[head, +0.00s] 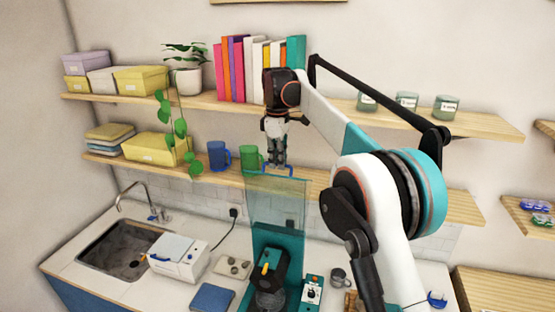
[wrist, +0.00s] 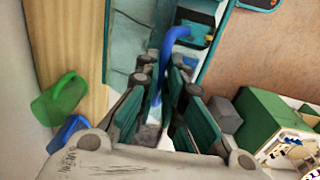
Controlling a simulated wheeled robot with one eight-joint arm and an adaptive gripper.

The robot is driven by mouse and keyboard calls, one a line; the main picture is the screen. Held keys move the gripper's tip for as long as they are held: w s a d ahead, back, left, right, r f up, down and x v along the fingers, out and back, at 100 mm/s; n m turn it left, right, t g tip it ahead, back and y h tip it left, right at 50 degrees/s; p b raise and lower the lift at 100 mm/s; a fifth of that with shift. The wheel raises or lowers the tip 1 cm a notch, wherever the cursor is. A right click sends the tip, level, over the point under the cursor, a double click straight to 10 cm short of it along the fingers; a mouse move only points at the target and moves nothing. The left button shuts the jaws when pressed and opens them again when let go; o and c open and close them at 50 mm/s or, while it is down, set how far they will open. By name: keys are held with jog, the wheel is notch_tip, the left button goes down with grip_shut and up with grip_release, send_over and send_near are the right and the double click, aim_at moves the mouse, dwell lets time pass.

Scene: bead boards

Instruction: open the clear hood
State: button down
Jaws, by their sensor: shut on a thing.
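The clear hood (head: 276,205) is a see-through teal-tinted panel that stands upright above the teal machine (head: 292,270) on the counter. Its blue handle (head: 291,169) is at the panel's top edge, level with the lower shelf. My gripper (head: 278,160) points down from above and is shut on the handle. In the wrist view the blue handle (wrist: 182,36) curves down between the fingers (wrist: 160,88). The fingers hide part of the handle.
A green mug (head: 250,158) and a blue mug (head: 217,156) stand on the lower shelf (head: 330,184) close to my gripper. The upper shelf (head: 220,101) holds books and boxes. A white device (head: 180,262) and a sink (head: 120,250) are at the left.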

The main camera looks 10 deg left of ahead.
jog(key=shift+w+f, duration=0.2)
jog(key=shift+w, duration=0.15)
jog(key=c, duration=1.9)
grip_release()
jog(key=shift+d, duration=0.1)
jog(key=shift+o, duration=1)
jog(key=shift+w+f, duration=0.1)
jog(key=shift+w, duration=0.1)
jog(key=shift+s+r, duration=0.2)
jog(key=shift+r, duration=0.05)
jog(key=shift+s+r, duration=0.1)
jog(key=shift+r, duration=3.5)
